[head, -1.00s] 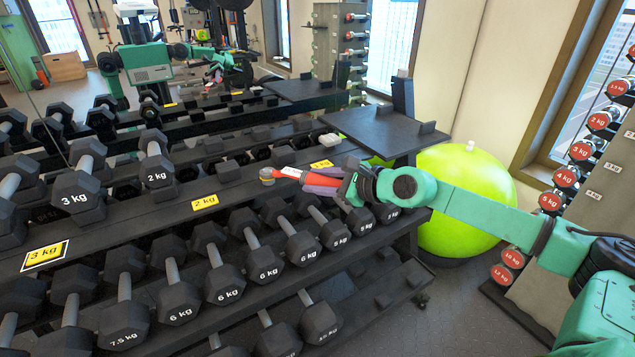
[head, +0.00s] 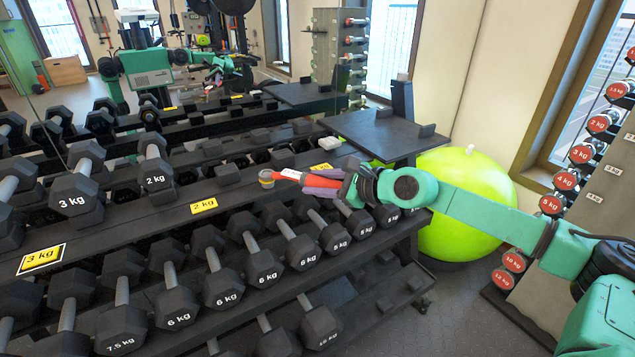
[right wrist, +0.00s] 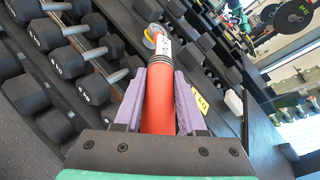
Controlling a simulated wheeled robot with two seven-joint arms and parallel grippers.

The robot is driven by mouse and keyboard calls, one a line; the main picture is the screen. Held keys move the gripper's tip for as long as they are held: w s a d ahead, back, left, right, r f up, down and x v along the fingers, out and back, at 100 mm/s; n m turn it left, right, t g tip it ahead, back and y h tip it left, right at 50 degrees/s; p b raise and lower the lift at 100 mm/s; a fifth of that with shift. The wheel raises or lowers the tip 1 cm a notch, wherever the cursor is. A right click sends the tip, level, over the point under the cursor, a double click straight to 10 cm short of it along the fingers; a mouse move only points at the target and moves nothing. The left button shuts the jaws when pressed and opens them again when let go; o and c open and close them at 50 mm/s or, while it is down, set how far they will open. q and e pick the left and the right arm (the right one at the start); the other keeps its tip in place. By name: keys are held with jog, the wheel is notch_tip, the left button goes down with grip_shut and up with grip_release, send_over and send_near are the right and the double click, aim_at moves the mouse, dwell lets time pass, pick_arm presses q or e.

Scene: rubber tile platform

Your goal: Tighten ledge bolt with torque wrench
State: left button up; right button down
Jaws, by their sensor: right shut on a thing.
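The torque wrench (head: 322,181) has a red handle, a white-marked shaft and a ring-like head (head: 266,179) with yellow on it. My right gripper (head: 316,184) is shut on the red handle and holds the wrench over the rack's upper ledge (head: 240,195), with its head pointing left. In the right wrist view, the purple fingers stand on both sides of the handle (right wrist: 158,112), and the head (right wrist: 150,38) points away from the gripper. I cannot make out the ledge bolt; whether the head touches it or the ledge cannot be told. My left gripper is not in view.
Dumbbells (head: 222,286) crowd the lower shelf just below the wrench, and more (head: 76,190) stand on the upper shelf at left. A dark flat platform (head: 378,132) lies behind my right arm. A lime exercise ball (head: 466,195) sits beyond the arm. A mirror backs the rack.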

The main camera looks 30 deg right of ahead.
jog(key=shift+r, duration=1)
dwell(1.6)
jog(key=shift+r+p, duration=1.45)
jog(key=shift+r, duration=0.6)
jog(key=shift+f, duration=0.1)
